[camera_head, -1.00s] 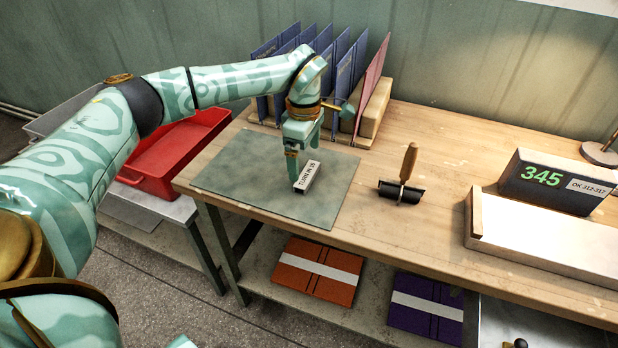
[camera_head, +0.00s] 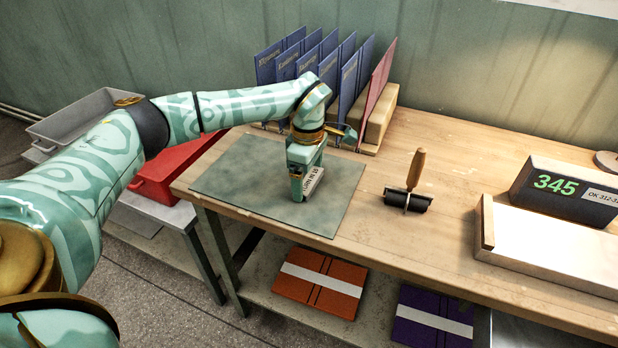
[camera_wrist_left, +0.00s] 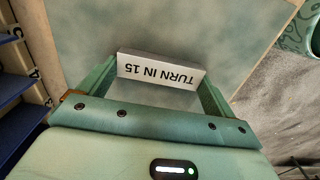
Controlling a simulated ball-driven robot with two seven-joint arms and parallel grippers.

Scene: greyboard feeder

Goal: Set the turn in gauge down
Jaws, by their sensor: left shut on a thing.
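The turn in gauge (camera_head: 313,182) is a small white block lettered "TURN IN 15", at the green-grey mat (camera_head: 240,180) on the wooden bench. It also shows in the left wrist view (camera_wrist_left: 160,71), held between the two fingers. My left gripper (camera_head: 303,188) is shut on the gauge, pointing down over the right part of the mat. I cannot tell whether the gauge touches the mat. My right gripper is not in view.
A rack of blue boards and a pink board (camera_head: 377,88) stands behind the mat. A roller (camera_head: 407,200) lies to the right, then a display (camera_head: 563,187) reading 345. Bare bench lies between mat and roller.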

